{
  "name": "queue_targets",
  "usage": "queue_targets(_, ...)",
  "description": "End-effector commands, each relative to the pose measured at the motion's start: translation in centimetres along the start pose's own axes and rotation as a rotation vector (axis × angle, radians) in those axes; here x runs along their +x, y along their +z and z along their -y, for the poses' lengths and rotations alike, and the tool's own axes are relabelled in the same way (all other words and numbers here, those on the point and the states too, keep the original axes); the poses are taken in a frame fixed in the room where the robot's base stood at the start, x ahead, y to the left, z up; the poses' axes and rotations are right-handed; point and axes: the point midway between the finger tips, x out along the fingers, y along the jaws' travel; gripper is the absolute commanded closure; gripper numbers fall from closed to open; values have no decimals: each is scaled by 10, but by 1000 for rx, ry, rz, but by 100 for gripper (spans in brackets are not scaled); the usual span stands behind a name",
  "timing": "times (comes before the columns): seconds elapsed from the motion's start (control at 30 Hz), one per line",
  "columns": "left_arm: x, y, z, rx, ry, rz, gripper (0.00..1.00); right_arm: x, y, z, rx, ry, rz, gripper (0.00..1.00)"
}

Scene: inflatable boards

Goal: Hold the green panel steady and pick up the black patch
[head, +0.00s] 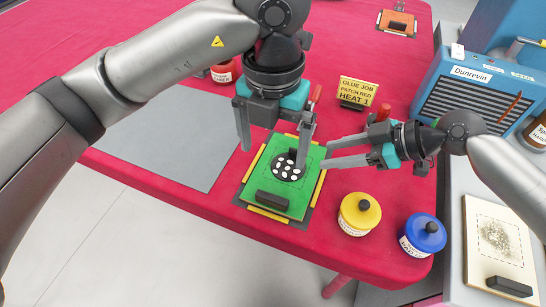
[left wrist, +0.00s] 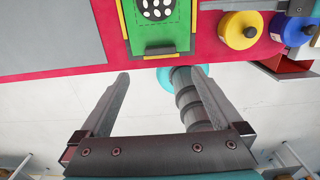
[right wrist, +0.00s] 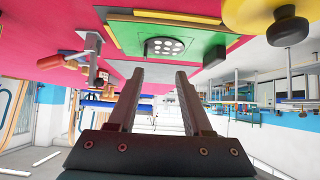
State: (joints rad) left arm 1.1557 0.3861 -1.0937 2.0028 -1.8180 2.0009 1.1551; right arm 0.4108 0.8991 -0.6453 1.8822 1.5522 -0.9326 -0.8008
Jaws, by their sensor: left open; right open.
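The green panel (head: 258,187) lies on the red table inside yellow edge strips. It has a black bar handle (head: 272,200) at its near end. The black patch (head: 283,175), round with white dots, lies on the panel's middle, with a small dark upright piece at its far edge. Both also show in the left wrist view, the panel (left wrist: 138,38) and the patch (left wrist: 157,8) at the top. My left gripper (head: 274,151) is open and empty above the panel's far part. My right gripper (head: 325,153) is open and empty beside the panel's right edge, pointing left toward the patch.
A yellow pot (head: 358,216) and a blue pot (head: 422,236) stand right of the panel. A grey mat (head: 165,135) lies left. A blue Dunrevin unit (head: 470,92) is at the right.

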Motion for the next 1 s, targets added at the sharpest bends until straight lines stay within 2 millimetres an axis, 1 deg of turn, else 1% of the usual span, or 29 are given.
queue_targets(0.17, 24, -2, 0, -1, 0, -6, 0, 0, 0, 0, 0, 0, 0, 50)
queue_targets(0.5, 92, -1, 0, -2, -2, -6, 0, 0, 0, 0, 0, 0, 0, 50)
queue_targets(0.7, 126, -2, 0, -1, -2, -6, 0, 0, 0, 0, 0, 0, 0, 50)
queue_targets(0.83, 140, -1, 0, 0, -2, -5, 0, 0, 0, 0, 0, 0, 0, 50)
queue_targets(1.0, 148, 0, 1, 0, -2, -2, 0, 0, 0, 0, 0, 0, 0, 50)
